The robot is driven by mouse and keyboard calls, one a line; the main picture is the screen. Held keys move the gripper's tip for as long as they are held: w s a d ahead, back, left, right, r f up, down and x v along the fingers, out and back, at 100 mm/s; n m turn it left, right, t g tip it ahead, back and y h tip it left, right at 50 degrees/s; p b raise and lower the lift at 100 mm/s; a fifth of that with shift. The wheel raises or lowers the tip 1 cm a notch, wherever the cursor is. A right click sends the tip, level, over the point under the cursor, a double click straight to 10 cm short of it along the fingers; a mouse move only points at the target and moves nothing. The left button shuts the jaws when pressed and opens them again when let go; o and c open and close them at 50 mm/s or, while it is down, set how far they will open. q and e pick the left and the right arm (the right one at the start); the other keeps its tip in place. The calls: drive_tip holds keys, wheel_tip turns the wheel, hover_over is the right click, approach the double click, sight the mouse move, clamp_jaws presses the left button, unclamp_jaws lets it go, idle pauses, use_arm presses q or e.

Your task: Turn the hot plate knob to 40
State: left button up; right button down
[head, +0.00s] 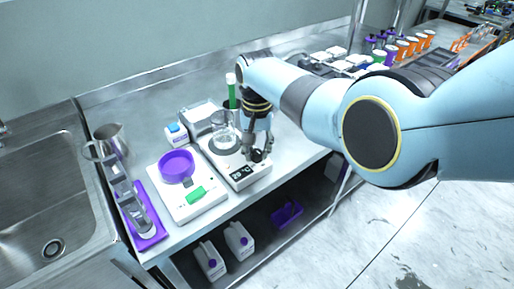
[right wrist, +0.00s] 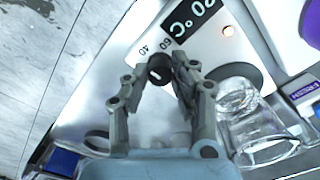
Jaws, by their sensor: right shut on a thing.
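The white hot plate (head: 228,165) stands near the counter's front edge, with a dark display and a black knob (head: 257,156) at its front. In the right wrist view the knob (right wrist: 158,70) sits between the fingertips of my right gripper (right wrist: 165,72), which is shut on it. A light pointer mark shows on the knob; the printed numbers 40 and 60 are beside it. The display (right wrist: 190,18) reads in °C, its first digit partly cut off. In the head view my right gripper (head: 256,150) reaches down from above. My left gripper is not in view.
A glass beaker (head: 224,138) stands on the plate's round heating area, close to my right gripper. A white scale (head: 188,205) with a purple dish (head: 177,166) is to the left. A green-filled tube (head: 232,92) stands behind. The sink (head: 35,190) is at far left.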

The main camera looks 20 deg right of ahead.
sight(257, 151)
drive_tip(key=c, duration=1.1)
unclamp_jaws()
drive_tip(key=shift+r, duration=0.1)
wheel_tip(257, 151, up, 12)
